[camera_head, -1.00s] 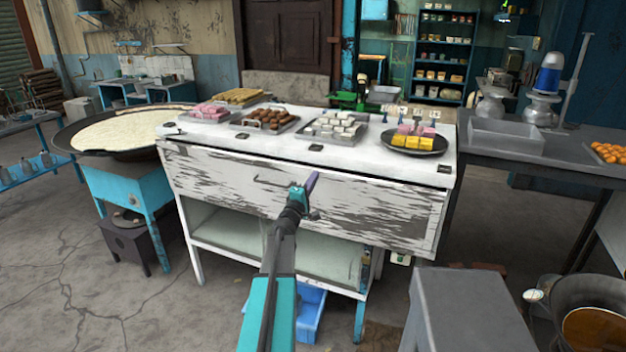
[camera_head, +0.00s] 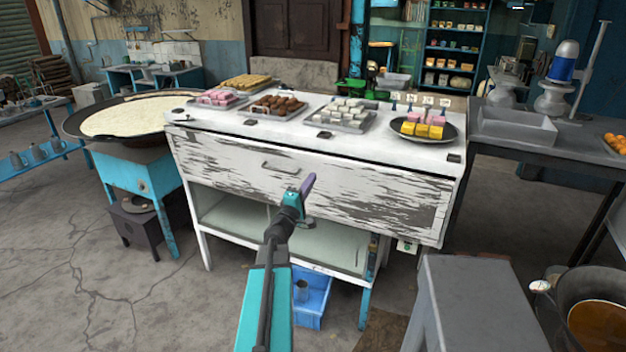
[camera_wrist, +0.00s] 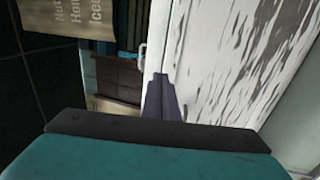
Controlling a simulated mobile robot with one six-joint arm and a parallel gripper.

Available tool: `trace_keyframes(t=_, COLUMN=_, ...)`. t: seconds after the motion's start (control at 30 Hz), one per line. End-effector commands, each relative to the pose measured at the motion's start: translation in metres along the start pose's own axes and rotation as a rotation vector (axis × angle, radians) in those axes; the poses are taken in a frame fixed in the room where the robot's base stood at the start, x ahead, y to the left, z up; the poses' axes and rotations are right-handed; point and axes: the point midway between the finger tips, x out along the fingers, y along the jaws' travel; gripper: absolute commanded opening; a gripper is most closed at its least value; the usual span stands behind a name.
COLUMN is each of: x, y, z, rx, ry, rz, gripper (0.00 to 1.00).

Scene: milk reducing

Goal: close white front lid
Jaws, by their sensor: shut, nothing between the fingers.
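The white front lid (camera_head: 375,195) is the worn panel with dark paint streaks on the front of the white counter. It has a thin metal handle (camera_head: 281,168) left of its middle. A dark line runs between its top edge and the countertop; I cannot tell how far it stands out. My gripper (camera_head: 309,184) is shut and empty, in front of the lid, right of and below the handle. In the wrist view the shut fingers (camera_wrist: 159,84) point along the lid (camera_wrist: 245,55), close to its edge; I cannot tell whether they touch it.
Trays of sweets (camera_head: 280,105) and a dark plate (camera_head: 425,129) stand on the countertop. An open shelf (camera_head: 320,245) and a blue crate (camera_head: 312,295) are below the lid. A grey block (camera_head: 470,305) stands at the front right. A wide pan (camera_head: 75,125) is at the left.

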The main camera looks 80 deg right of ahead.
Motion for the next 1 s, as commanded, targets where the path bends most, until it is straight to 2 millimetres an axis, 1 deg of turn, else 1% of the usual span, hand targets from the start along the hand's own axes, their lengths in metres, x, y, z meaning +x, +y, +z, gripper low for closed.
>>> trace_keyframes(t=0.03, x=-0.008, y=0.001, z=0.0, rx=0.0, ry=0.001, rz=0.0, gripper=0.0)
trace_keyframes(t=0.1, x=-0.015, y=0.002, z=0.0, rx=-0.001, ry=0.001, rz=0.001, gripper=0.0)
trace_keyframes(t=0.3, x=-0.028, y=0.004, z=0.0, rx=0.0, ry=0.001, rz=0.0, gripper=0.0)
trace_keyframes(t=0.47, x=-0.033, y=0.004, z=-0.001, rx=0.0, ry=0.001, rz=0.0, gripper=0.0)
trace_keyframes(t=0.77, x=-0.033, y=0.004, z=-0.002, rx=0.0, ry=0.002, rz=0.0, gripper=0.0)
trace_keyframes(t=0.8, x=-0.033, y=0.004, z=-0.002, rx=0.0, ry=0.002, rz=0.0, gripper=0.07)
trace_keyframes(t=0.87, x=-0.034, y=0.004, z=-0.003, rx=0.002, ry=0.006, rz=-0.002, gripper=0.17)
trace_keyframes(t=0.97, x=-0.038, y=0.0, z=-0.013, rx=0.012, ry=0.027, rz=-0.01, gripper=0.17)
trace_keyframes(t=1.0, x=-0.041, y=-0.002, z=-0.02, rx=0.021, ry=0.043, rz=-0.017, gripper=0.17)
